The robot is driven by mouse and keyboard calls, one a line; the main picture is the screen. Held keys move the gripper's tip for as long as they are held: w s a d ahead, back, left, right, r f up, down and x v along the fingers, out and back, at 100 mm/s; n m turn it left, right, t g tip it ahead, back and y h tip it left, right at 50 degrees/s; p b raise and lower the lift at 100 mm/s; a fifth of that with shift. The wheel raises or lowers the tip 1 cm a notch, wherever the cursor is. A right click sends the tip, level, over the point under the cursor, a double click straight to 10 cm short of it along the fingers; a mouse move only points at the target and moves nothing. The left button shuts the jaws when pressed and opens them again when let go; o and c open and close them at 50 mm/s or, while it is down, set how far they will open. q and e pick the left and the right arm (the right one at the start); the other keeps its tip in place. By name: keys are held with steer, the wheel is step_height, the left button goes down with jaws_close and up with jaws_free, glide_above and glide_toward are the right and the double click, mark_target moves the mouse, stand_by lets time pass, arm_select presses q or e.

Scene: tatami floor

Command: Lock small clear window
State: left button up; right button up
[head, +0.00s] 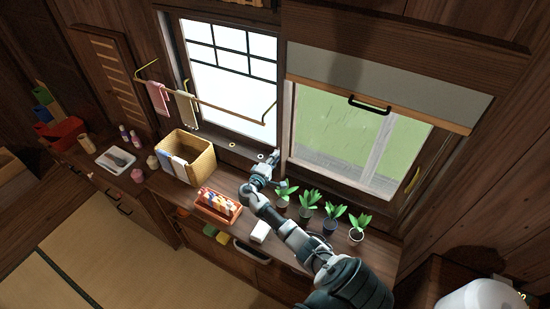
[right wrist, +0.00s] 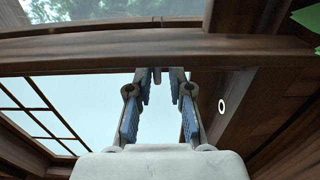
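The left window (head: 230,80) has a bright pale pane with a dark grid across its top. The right window (head: 335,130) has a clear pane showing green outside, with a grey panel over its upper part. I cannot tell which is the small clear window, and no lock is clear. My right gripper (head: 277,165) is at the sill between the windows, close to the frame. In the right wrist view its fingertips (right wrist: 160,75) are a little apart, below a wooden frame bar (right wrist: 100,58). Whether they touch the frame is unclear. My left gripper is out of view.
Potted plants (head: 308,200) stand right of my right forearm. A towel bar (head: 225,108) crosses before the left window. A white ring (right wrist: 221,105) shows on wood.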

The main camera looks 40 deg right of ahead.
steer(key=v, duration=1.2)
steer(key=shift+w+d, duration=0.1)
